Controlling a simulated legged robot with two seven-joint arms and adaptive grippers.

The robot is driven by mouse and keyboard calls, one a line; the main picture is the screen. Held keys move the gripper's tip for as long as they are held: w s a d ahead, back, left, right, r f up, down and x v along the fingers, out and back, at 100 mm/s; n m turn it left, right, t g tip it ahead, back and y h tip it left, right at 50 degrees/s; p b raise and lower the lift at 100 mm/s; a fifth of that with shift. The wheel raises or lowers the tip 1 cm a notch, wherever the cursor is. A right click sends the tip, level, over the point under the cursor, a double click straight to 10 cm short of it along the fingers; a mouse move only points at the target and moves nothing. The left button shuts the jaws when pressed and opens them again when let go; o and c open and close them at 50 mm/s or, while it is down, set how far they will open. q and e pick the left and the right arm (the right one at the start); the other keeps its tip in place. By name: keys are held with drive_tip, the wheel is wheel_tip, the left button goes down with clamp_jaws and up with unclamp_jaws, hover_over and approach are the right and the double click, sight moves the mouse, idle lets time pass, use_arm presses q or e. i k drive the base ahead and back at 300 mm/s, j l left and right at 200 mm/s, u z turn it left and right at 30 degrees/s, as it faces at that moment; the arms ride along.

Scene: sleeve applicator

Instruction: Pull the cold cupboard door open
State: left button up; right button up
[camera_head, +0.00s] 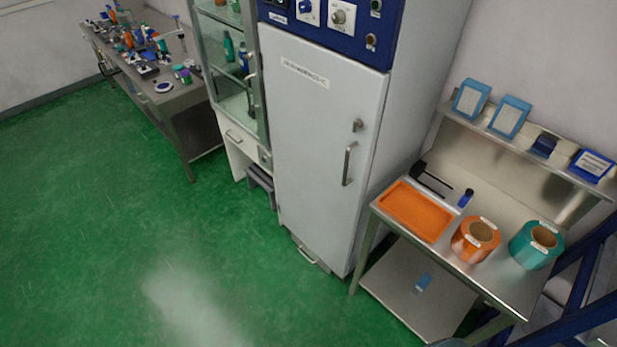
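The cold cupboard (420,100) is a tall white cabinet with a dark blue control panel on top. Its white door (305,140) appears shut, flush with the cabinet front. A label is stuck near the door's top. Neither of my grippers shows in this view, so nothing of mine is seen touching the handle or door.
A steel table (505,288) with an orange tray (417,211) and orange and teal rolls stands close on the right. A glass-door cabinet (229,72) adjoins on the left. A cluttered bench (165,99) is farther left. Green floor (120,230) in front is clear.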

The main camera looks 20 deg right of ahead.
sight(315, 93)
drive_tip(key=z, duration=0.75)
